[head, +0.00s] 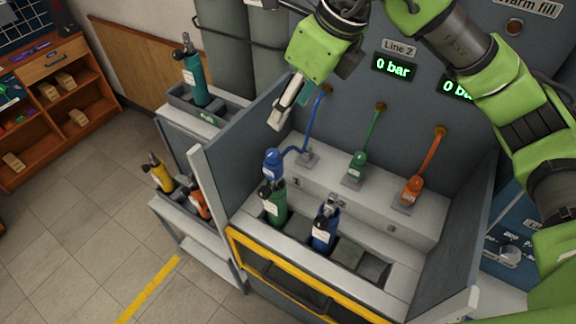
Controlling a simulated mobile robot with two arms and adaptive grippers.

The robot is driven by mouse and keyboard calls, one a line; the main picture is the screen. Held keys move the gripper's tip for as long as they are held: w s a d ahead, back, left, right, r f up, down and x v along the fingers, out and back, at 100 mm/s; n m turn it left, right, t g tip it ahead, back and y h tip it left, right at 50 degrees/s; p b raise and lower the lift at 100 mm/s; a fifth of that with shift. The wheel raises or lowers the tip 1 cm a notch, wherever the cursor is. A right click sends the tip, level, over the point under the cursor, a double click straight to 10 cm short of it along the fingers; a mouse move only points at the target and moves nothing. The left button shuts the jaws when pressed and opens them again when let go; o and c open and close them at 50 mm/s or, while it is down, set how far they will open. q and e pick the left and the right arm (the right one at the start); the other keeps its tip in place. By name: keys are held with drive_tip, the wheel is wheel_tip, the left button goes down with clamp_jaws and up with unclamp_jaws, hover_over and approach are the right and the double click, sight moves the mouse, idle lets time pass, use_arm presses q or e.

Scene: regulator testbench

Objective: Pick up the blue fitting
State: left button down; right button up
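The blue fitting (272,162) is at the end of the blue hose (316,118), to the left of the blue hose's grey base on the bench ledge. It stands right above or behind the valve of the green cylinder (275,207); I cannot tell whether they touch. My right gripper (284,115), on the green arm reaching in from the right, points down above and slightly right of the blue fitting, clear of it. Its pale fingers are seen nearly edge-on, so their opening is unclear. Nothing shows between them. My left gripper is out of view.
A green fitting (358,165) and an orange fitting (413,188) stand on the ledge with their hoses. A blue cylinder (325,230) stands in the front rack beside empty slots. A grey side panel (240,150) bounds the bench on the left. Yellow and orange cylinders stand outside it.

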use_arm(q)
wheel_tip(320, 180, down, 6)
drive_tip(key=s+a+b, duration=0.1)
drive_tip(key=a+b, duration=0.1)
drive_tip(key=b, duration=0.3)
use_arm(e)
approach(273, 161)
drive_tip(key=r, duration=0.2)
drive_tip(key=x, duration=0.3)
drive_tip(key=p+x, duration=0.1)
drive_tip(key=x, duration=0.2)
drive_tip(key=d+p+x, duration=0.1)
drive_tip(key=x, duration=0.2)
drive_tip(key=shift+w, duration=0.35)
drive_tip(key=p+x, duration=0.3)
drive_tip(key=x, duration=0.1)
drive_tip(key=shift+f, duration=0.4)
drive_tip(key=shift+w+f, duration=0.1)
drive_tip(key=shift+f, duration=0.15)
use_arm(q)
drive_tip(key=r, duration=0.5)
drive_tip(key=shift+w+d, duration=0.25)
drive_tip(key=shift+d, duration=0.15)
use_arm(e)
clamp_jaws()
